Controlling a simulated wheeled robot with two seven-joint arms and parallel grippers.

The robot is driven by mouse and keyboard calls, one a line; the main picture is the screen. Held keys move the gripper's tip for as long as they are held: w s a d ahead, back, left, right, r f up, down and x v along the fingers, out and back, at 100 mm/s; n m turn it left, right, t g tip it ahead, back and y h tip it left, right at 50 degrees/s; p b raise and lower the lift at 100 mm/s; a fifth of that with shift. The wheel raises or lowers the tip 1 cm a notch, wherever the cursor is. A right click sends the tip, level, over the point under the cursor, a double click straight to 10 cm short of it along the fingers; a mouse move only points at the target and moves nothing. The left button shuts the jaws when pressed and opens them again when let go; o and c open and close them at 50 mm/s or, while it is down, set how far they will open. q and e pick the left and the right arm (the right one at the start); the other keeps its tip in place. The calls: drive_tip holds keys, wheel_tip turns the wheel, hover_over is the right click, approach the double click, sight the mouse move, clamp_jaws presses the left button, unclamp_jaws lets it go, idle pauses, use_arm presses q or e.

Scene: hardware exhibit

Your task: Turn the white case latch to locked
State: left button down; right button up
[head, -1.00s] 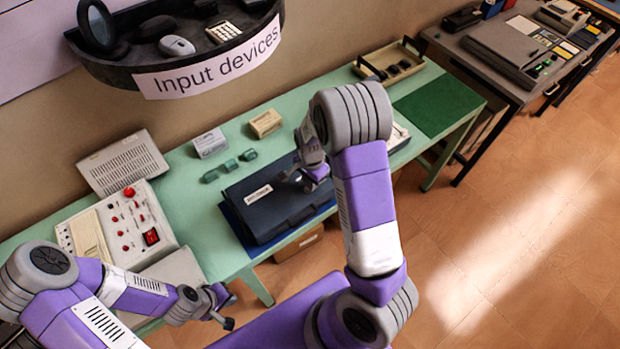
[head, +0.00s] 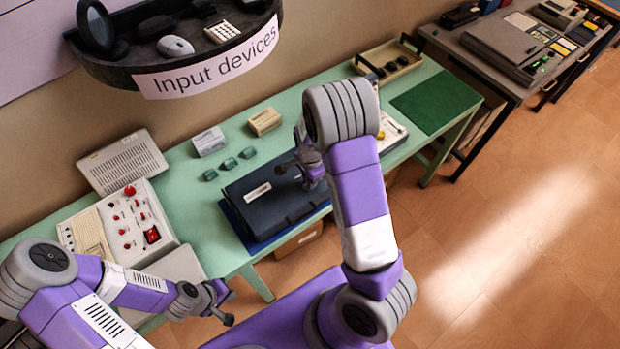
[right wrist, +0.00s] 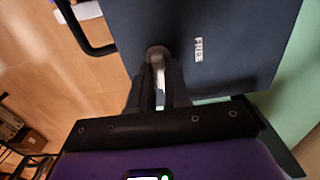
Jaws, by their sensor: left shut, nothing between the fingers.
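A dark blue case (head: 268,208) lies closed on a blue mat on the green bench; a pale label is on its lid. In the right wrist view the case (right wrist: 235,50) fills the upper right. My right gripper (head: 312,175) is over the case's right part. In the right wrist view its fingers (right wrist: 158,90) point at a small round grey fitting with a white lever, the latch (right wrist: 157,62), which shows between them. Whether they touch it is unclear, and its lower part is hidden. My left gripper (head: 228,310) is shut and empty, in front of the bench.
A control panel (head: 130,222) with red knobs stands at the left. Small green blocks (head: 229,163) and two boxes lie behind the case. A tray (head: 390,62) and green mat (head: 437,101) are at the right. The shelf (head: 110,62) overhangs the bench.

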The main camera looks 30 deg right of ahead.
drive_tip(key=o, duration=0.4)
drive_tip(key=shift+c, duration=0.2)
wheel_tip(320, 180, up, 8)
drive_tip(key=shift+f+p, duration=0.2)
drive_tip(key=shift+p, duration=0.5)
drive_tip(key=shift+s+f, duration=0.1)
